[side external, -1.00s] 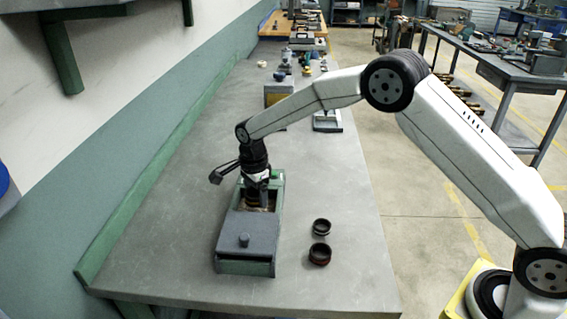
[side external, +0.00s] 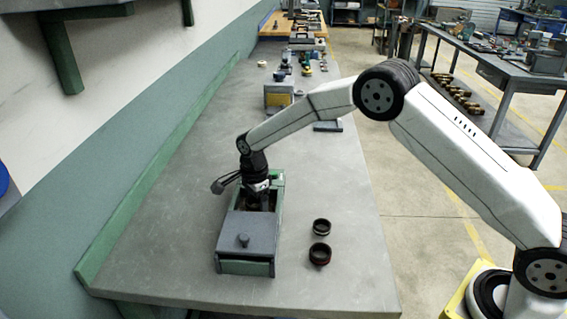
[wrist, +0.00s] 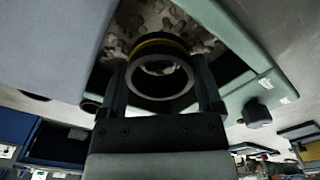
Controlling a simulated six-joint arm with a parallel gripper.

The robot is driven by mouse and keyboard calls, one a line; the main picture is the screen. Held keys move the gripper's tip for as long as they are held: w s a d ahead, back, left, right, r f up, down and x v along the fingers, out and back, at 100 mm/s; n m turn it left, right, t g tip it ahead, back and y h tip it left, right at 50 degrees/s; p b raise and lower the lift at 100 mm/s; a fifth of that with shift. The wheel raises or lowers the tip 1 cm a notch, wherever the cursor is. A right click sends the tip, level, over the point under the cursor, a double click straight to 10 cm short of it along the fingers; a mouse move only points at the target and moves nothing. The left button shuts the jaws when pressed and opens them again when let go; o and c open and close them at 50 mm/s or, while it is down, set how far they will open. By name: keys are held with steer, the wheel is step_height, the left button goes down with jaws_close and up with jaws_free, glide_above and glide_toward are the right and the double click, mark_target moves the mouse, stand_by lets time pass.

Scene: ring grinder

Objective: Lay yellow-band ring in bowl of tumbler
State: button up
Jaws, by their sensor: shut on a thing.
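The yellow-band ring (wrist: 160,78) is dark with a yellow stripe and sits between the fingers of my gripper (wrist: 163,92) in the wrist view. My gripper is shut on it. The tumbler (side external: 246,241) is a green box with a grey sliding lid and a knob, on the bench. Its open bowl (wrist: 200,42), holding pale lumpy media, shows beyond the ring in the wrist view. In the side view my gripper (side external: 259,203) reaches down into the open part of the tumbler, and the ring is hidden there. I cannot tell whether the ring touches the media.
Two dark rings stand on the bench right of the tumbler, one farther (side external: 321,227) and one nearer (side external: 320,254) with a reddish band. A grey and yellow box (side external: 278,97) stands farther back. The bench (side external: 170,235) left of the tumbler is clear.

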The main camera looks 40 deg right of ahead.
steer(key=o, duration=1.2)
steer(key=shift+r, duration=0.15)
step_height(320, 180, up, 8)
steer(key=shift+f, duration=0.2)
steer(key=s+d+n+t, duration=0.1)
steer(key=s+d+n, duration=0.2)
steer(key=s+n, duration=0.3)
steer(key=s+d+r+n, duration=0.1)
steer(key=s+d+n, duration=0.2)
steer(key=s, duration=0.9)
steer(key=s+d+n+t, duration=0.1)
steer(key=s+d+n, duration=0.2)
steer(key=s+n, duration=0.6)
steer(key=shift+s+r+n+t, duration=0.15)
steer(key=shift+s+n+t, duration=0.05)
steer(key=shift+n+t, duration=0.1)
